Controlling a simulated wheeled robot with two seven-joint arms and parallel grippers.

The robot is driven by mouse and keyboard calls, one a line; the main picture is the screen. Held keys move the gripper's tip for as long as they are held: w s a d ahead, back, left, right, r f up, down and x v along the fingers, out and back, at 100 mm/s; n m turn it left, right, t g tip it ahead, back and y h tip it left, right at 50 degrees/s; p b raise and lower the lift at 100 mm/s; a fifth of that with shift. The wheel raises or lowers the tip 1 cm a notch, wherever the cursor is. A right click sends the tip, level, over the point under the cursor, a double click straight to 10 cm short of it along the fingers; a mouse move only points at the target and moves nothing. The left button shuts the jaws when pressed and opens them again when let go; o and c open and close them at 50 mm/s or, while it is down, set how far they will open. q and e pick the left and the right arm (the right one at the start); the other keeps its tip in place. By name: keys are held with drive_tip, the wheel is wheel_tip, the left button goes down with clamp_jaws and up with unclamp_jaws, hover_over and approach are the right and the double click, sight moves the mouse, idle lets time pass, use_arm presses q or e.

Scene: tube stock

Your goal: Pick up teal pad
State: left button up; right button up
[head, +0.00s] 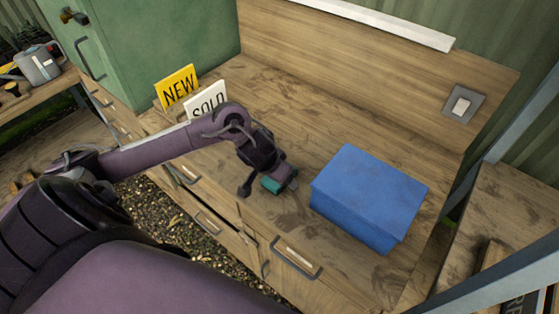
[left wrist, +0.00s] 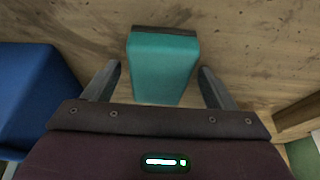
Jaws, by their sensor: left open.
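The teal pad (head: 272,184) is a small block with a dark end. It lies on the wooden worktop, left of the blue box. In the left wrist view the teal pad (left wrist: 162,68) sits between the two fingers, with a gap on each side. My left gripper (head: 268,190) is open around the pad, and its fingers (left wrist: 160,88) do not appear to touch it. In the head view the gripper partly hides the pad. My right gripper is not in view.
A blue box (head: 368,190) stands right of the gripper; it also shows in the left wrist view (left wrist: 35,95). A yellow NEW sign (head: 178,86) and a white SOLD sign (head: 206,103) stand behind my left arm, near a green cabinet (head: 150,45). The worktop behind is clear.

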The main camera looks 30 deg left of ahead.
use_arm(q)
drive_tip(key=c, duration=1.1)
drive_tip(key=shift+r+b, duration=0.3)
wheel_tip(320, 180, up, 8)
drive_tip(key=p, duration=0.2)
drive_tip(key=shift+w+r+p, duration=0.15)
drive_tip(key=shift+r+p, duration=0.1)
drive_tip(key=shift+p, duration=0.1)
wheel_tip(320, 180, up, 12)
drive_tip(key=p, duration=0.6)
drive_tip(key=shift+f, duration=0.25)
